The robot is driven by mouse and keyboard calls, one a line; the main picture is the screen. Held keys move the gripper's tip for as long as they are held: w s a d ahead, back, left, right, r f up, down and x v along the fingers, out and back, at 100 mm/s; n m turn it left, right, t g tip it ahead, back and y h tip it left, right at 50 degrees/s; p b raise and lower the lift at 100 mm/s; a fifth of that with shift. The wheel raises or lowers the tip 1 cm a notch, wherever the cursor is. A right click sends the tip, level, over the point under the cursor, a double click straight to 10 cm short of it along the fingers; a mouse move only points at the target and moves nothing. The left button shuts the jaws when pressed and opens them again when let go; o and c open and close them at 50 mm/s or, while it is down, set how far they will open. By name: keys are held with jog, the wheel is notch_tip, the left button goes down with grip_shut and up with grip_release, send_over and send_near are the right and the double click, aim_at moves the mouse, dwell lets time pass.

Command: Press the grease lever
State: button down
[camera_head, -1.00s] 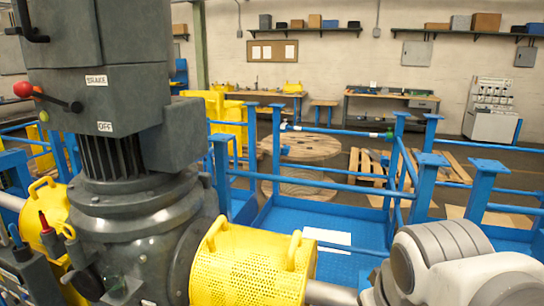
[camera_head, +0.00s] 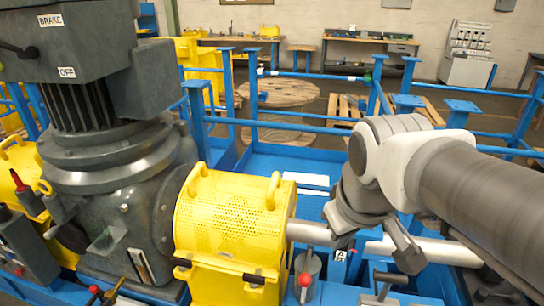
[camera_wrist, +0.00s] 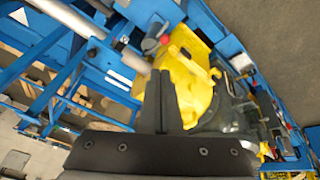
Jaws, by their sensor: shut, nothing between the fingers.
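A red ball-topped lever (camera_head: 305,281) stands on a small grey cylinder just right of the yellow perforated guard (camera_head: 232,215), by a plate marked A. I take it for the grease lever, but no label confirms this. In the wrist view a red knob (camera_wrist: 164,39) on a grey body shows beyond my fingertips, beside yellow parts. My gripper (camera_wrist: 160,73) is shut and empty, its fingers together. In the head view my gripper (camera_head: 407,258) points down, right of the red-ball lever and apart from it.
A pale horizontal shaft (camera_head: 312,233) leaves the guard and runs behind my wrist. A dark T-shaped handle (camera_head: 386,281) stands at the front right. The grey motor housing (camera_head: 110,190) fills the left. Blue rails (camera_head: 290,123) surround the platform.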

jog(key=w+f+n+g, duration=0.2)
jog(key=w+f+n, duration=0.3)
jog(key=w, duration=0.2)
jog(key=n+g+b, duration=0.2)
jog(key=n, duration=0.4)
send_over(306, 275)
notch_tip(306, 275, down, 7)
jog(key=shift+s, duration=0.15)
notch_tip(306, 275, down, 14)
jog(key=shift+r+p, duration=0.1)
jog(key=shift+p, duration=0.2)
